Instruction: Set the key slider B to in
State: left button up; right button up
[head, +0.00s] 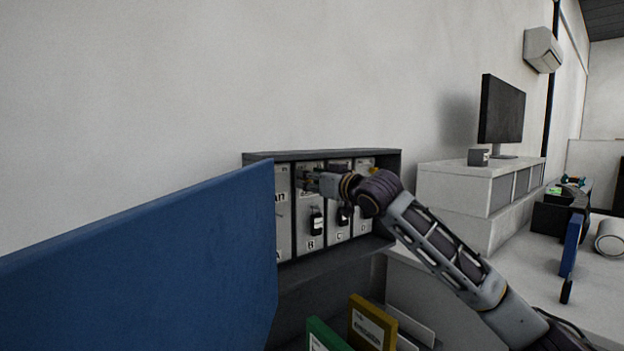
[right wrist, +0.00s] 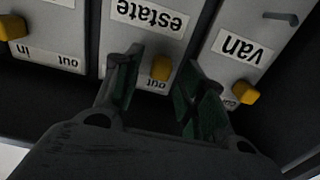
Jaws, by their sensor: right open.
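Key panel B (head: 310,225) is the "estate" panel in the grey key box (head: 325,155), with a black key tag (head: 316,222) hanging on it. Its yellow slider knob, slider B (right wrist: 161,68), shows upside down in the right wrist view, beside the "out" label (right wrist: 153,85). Its "in" label is hidden, apparently behind a finger. My right gripper (head: 309,181) reaches into the box at panel B. In the right wrist view the gripper (right wrist: 157,85) is open, one finger on either side of the knob; contact cannot be told. My left gripper is not in view.
The van panel's yellow knob (right wrist: 246,92) and another panel's knob (right wrist: 13,27) flank slider B. A large blue board (head: 140,265) stands close at the left. Green (head: 325,336) and yellow (head: 371,324) folders stand below the box. A white cabinet (head: 480,190) is at the right.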

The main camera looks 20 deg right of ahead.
jog(key=c, duration=0.8)
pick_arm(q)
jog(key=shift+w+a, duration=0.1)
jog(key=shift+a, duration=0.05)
pick_arm(e)
grip_shut()
